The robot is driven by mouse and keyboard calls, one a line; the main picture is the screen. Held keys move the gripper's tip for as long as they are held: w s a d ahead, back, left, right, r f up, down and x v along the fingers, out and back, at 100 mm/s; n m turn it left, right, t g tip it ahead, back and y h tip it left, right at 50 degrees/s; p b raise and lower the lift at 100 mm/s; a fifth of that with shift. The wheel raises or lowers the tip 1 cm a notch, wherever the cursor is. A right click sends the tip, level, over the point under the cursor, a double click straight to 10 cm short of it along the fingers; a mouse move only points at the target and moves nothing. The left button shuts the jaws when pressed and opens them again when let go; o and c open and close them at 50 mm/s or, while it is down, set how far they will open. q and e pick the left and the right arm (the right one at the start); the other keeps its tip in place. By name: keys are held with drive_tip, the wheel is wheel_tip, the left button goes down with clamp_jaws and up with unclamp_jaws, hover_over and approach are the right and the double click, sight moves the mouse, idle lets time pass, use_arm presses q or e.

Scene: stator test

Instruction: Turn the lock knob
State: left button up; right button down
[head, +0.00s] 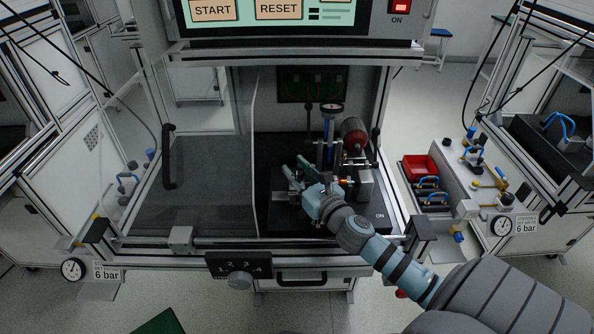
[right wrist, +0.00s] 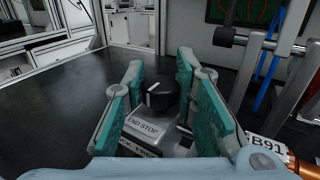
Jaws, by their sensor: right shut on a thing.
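The lock knob (right wrist: 160,97) is a black round knob with a white pointer line, on a light block labelled END STOP in the right wrist view. A second label below it is partly hidden. My right gripper (right wrist: 160,78) has its two teal-padded fingers on either side of the knob and is shut on it. In the head view my right gripper (head: 299,174) reaches into the open right part of the machine, and hides the knob there. My left gripper is not in view.
A clear door with a black handle (head: 169,156) covers the left part. A numbered selector knob (head: 239,281) sits on the front. A red bin (head: 419,167) is at right.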

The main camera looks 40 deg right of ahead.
drive_tip(key=m+h+p, duration=0.1)
drive_tip(key=h, duration=0.1)
drive_tip(key=shift+m+h, duration=0.4)
drive_tip(key=shift+m+g+h, duration=0.6)
drive_tip(key=shift+m+h, duration=0.2)
drive_tip(key=shift+h, duration=0.2)
drive_tip(key=m+g+h, duration=0.1)
drive_tip(key=m+h, duration=0.1)
drive_tip(key=h, duration=0.1)
drive_tip(key=shift+g, duration=0.4)
drive_tip(key=shift+m+g+h+b, duration=0.85)
drive_tip(key=shift+m+g+h, duration=0.3)
drive_tip(key=shift+h, duration=0.35)
drive_tip(key=c, duration=1.3)
unclamp_jaws()
